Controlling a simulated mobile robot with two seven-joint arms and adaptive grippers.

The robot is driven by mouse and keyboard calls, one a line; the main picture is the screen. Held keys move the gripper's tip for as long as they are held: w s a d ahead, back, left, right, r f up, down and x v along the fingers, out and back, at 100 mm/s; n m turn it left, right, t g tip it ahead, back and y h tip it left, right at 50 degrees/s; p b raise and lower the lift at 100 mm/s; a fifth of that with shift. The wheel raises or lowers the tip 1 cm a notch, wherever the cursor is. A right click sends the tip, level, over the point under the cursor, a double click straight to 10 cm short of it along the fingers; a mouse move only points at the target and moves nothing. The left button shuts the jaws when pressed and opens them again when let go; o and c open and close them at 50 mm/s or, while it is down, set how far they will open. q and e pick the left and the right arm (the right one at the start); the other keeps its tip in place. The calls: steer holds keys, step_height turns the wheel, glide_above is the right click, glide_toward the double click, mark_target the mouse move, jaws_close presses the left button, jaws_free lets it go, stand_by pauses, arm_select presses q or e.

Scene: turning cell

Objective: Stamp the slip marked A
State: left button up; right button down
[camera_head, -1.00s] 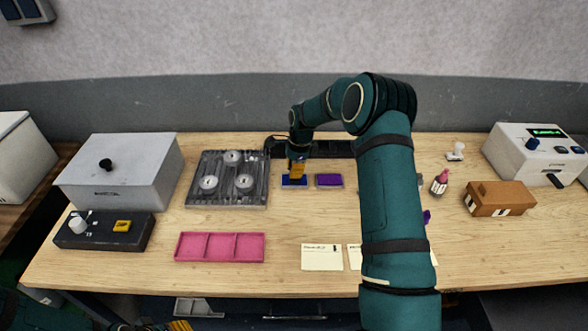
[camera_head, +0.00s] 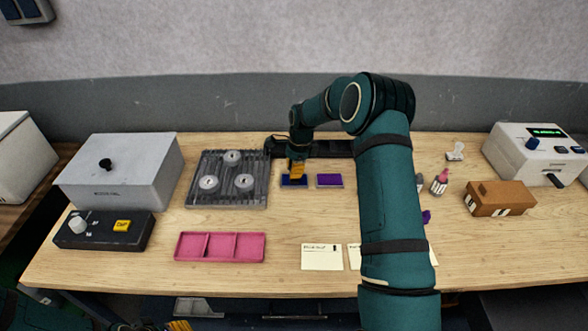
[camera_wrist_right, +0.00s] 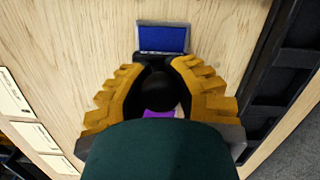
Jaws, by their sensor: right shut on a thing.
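My right gripper (camera_head: 297,171) is at the blue ink pad (camera_head: 293,182) near the back of the table. In the right wrist view its yellow fingers (camera_wrist_right: 160,85) are shut on a dark, round-topped stamp (camera_wrist_right: 157,80). The blue pad (camera_wrist_right: 162,38) lies just beyond the fingers there; I cannot tell if the stamp touches it. A purple pad (camera_head: 329,181) lies to the right. Cream paper slips (camera_head: 322,257) lie at the front, partly hidden by my right arm; their marks are too small to read. My left gripper (camera_head: 179,325) barely shows at the bottom edge.
A pink divided tray (camera_head: 220,260) lies left of the slips. A grey ribbed plate with round weights (camera_head: 260,198) stands left of the pads. A brown block (camera_head: 500,205) and a small pink-topped bottle (camera_head: 440,183) stand right of my arm. Bare wood lies between pads and slips.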

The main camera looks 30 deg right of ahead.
steer(key=shift+r+p, duration=2.05)
steer(key=shift+r, duration=1.45)
arm_select(q)
step_height(320, 180, up, 4)
steer(key=shift+r, duration=0.1)
arm_select(e)
steer(key=shift+s, duration=0.1)
